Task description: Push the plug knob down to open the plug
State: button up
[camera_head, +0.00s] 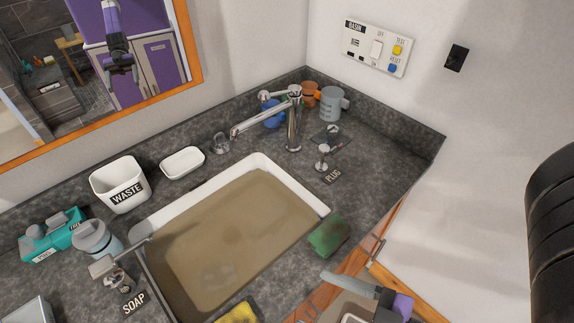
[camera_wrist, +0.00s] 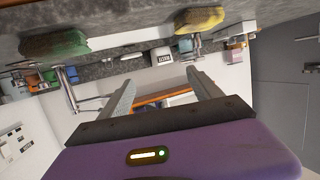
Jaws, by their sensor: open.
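The plug knob (camera_head: 322,156) is a small chrome knob on the dark counter, right of the tap, with a "PLUG" label (camera_head: 332,175) in front of it. The white sink (camera_head: 316,200) holds flat brownish, murky water; its bottom is hidden. My gripper (camera_head: 335,299) is at the lower right of the head view, beyond the counter's front edge and well apart from the knob. In the wrist view its two grey fingers (camera_wrist: 162,88) are spread with nothing between them. I cannot make out the knob for certain in the wrist view.
The chrome tap (camera_head: 294,125) stands behind the knob. A green sponge (camera_head: 328,236) lies at the sink's front right corner, a yellow sponge (camera_head: 238,313) at its front. Cups (camera_head: 331,103) stand in the back corner. A soap dispenser (camera_head: 118,280) and waste bin (camera_head: 120,187) are left.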

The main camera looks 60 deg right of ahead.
aim_at(324, 149)
jog(key=k+j, duration=0.15)
jog(key=j, duration=0.25)
jog(key=k+j, duration=0.2)
jog(key=j, duration=0.2)
jog(key=z, duration=1.75)
